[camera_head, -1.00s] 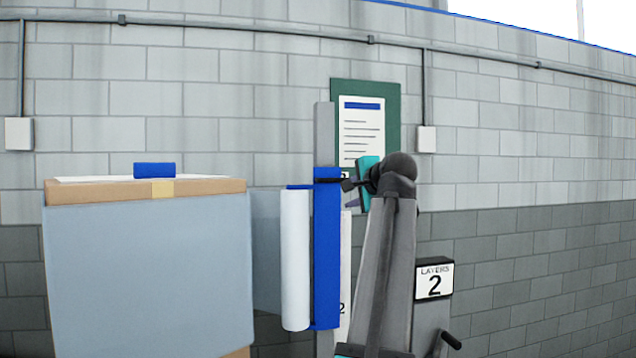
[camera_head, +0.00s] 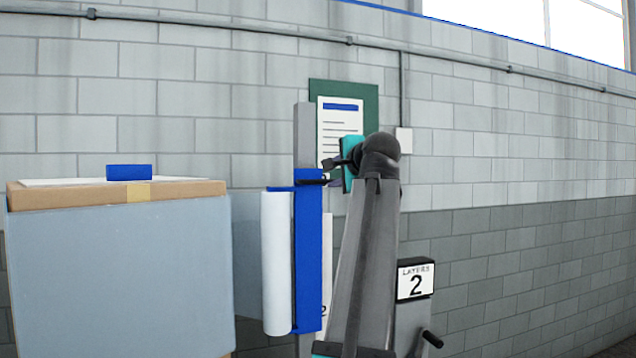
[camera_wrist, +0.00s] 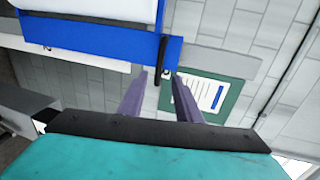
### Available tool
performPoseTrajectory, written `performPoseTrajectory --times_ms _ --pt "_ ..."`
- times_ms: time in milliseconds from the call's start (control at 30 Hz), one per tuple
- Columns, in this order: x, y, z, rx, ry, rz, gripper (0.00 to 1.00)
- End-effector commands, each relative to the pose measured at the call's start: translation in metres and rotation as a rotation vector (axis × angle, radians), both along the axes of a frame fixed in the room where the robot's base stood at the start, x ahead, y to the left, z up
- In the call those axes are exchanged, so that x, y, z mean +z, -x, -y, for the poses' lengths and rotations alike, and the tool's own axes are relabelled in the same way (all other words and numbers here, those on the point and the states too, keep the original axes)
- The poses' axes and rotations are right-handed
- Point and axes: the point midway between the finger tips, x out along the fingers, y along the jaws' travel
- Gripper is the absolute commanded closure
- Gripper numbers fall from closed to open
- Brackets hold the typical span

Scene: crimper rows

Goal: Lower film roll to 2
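The white film roll (camera_head: 276,262) stands upright beside the blue carriage (camera_head: 308,265) on a grey mast (camera_head: 303,135); its edge also shows at the top of the wrist view (camera_wrist: 95,8). A white scale strip beside the carriage carries a partly hidden 2. My gripper (camera_head: 328,172) is at the carriage's upper end. In the wrist view my gripper (camera_wrist: 160,74) has its purple fingers apart, with the carriage's thin black handle (camera_wrist: 161,62) between them. Gaps show on both sides of the handle. Whether the fingertips touch the carriage is unclear.
A large film-wrapped load (camera_head: 120,270) with a brown top and a blue block (camera_head: 129,172) stands at left. A LAYERS 2 sign (camera_head: 416,279) is at right, above a black-handled lever (camera_head: 431,340). A green notice board (camera_head: 365,100) hangs behind on the block wall.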

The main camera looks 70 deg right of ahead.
Motion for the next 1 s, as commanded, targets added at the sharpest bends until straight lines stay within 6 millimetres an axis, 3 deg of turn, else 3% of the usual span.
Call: performPoseTrajectory --times_ms 700,1000 --pt "-0.019 -0.063 0.076 0.002 -0.002 -0.001 0.69" --pt "-0.025 -0.077 0.092 0.002 0.0 -0.001 0.69"
